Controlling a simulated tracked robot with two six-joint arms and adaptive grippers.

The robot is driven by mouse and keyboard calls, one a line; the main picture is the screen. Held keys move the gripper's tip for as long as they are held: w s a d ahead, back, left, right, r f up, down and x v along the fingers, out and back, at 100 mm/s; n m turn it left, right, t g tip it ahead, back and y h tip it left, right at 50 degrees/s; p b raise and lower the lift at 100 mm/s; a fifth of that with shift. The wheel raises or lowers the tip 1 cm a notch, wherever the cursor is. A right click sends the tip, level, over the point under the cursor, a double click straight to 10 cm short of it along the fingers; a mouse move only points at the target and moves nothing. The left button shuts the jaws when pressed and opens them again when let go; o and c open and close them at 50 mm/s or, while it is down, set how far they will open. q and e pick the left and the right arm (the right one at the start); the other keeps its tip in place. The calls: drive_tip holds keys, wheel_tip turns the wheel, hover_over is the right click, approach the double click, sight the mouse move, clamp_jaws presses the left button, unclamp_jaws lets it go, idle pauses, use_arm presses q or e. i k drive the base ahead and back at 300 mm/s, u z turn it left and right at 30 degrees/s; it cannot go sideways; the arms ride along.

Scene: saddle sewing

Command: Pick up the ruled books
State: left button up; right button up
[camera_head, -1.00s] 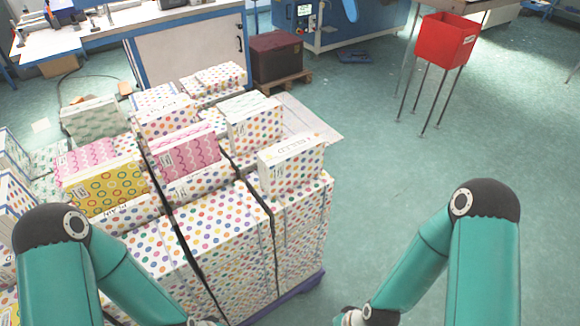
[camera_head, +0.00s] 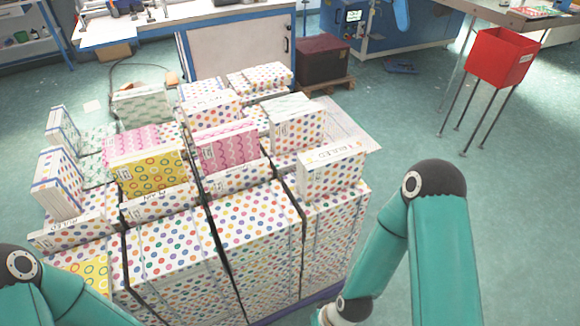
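A dotted white pack with a label that seems to read RULED (camera_head: 332,160) stands at the right front corner of the book pile. Another dotted pack with a similar label (camera_head: 66,232) lies at the pile's left front edge. Both rest on larger dotted packs. My two arms come in from the bottom corners. The right forearm ends at the lower edge, close to the pile's right front side, and the left arm is at the lower left. Both grippers are below the picture, so their fingers are hidden. No pack is seen held.
Yellow ringed (camera_head: 150,173), pink wavy (camera_head: 228,146) and green packs (camera_head: 142,105) share the pile. A red bin on thin legs (camera_head: 503,57) stands at the right. A dark box (camera_head: 309,62) sits on a pallet behind. The green floor right of the pile is clear.

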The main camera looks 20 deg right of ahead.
sight(321, 172)
drive_tip(key=z, duration=0.45)
drive_tip(key=i, duration=0.15)
drive_tip(key=u, duration=2.2)
drive_tip(key=k, duration=1.5)
drive_tip(key=z, duration=0.9)
drive_tip(key=i, duration=1.15)
drive_tip(key=u, duration=0.05)
